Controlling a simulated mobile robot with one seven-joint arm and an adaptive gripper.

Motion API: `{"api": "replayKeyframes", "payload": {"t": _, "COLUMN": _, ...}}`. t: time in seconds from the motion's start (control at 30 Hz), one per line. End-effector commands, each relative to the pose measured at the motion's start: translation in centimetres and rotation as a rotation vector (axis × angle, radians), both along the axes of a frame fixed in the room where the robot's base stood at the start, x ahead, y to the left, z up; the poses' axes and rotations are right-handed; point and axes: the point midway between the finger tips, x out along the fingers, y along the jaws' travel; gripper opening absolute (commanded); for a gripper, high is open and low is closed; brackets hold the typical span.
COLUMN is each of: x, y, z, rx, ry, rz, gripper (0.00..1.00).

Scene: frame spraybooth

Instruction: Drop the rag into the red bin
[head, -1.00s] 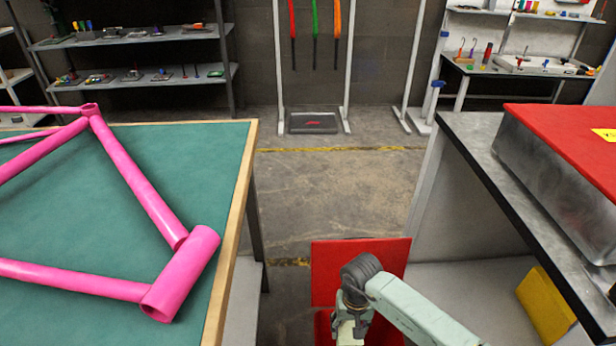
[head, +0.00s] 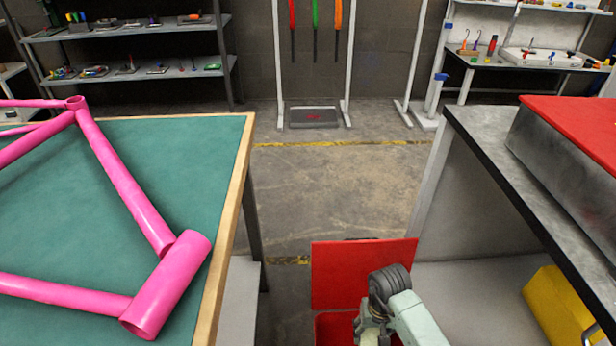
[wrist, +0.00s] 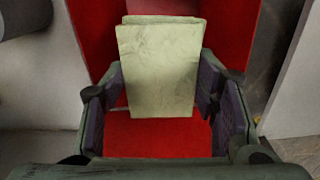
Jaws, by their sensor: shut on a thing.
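The pale cream, folded rag (wrist: 158,68) is between the two fingers of my gripper (wrist: 163,82) in the wrist view. My gripper is shut on it and holds it over the red bin (wrist: 150,138). Red shows below and around the rag in that view. In the head view the red bin (head: 334,328) stands on the floor between the two benches, its red lid (head: 345,275) standing up behind its opening. My wrist hides part of the bin there. The rag is hidden in the head view.
A green-topped bench (head: 195,150) with a pink bicycle frame (head: 130,195) is at left. A dark-edged bench (head: 490,150) carrying a red-topped metal box (head: 560,150) is at right, with a yellow object (head: 560,308) below. The floor aisle (head: 325,195) is clear.

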Motion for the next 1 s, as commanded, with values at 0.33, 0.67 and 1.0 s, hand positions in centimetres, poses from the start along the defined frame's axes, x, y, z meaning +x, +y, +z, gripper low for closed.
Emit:
{"api": "replayKeyframes", "payload": {"t": 0.33, "x": 0.0, "y": 0.02, "z": -0.15, "rx": 0.0, "ry": 0.0, "rz": 0.001, "gripper": 0.57}}
{"api": "replayKeyframes", "payload": {"t": 0.67, "x": 0.0, "y": 0.02, "z": -0.14, "rx": 0.0, "ry": 0.0, "rz": 0.001, "gripper": 0.78}}
{"api": "replayKeyframes", "payload": {"t": 1.0, "x": 0.03, "y": -0.05, "z": 0.17, "rx": -0.002, "ry": -0.001, "rz": 0.001, "gripper": 0.78}}
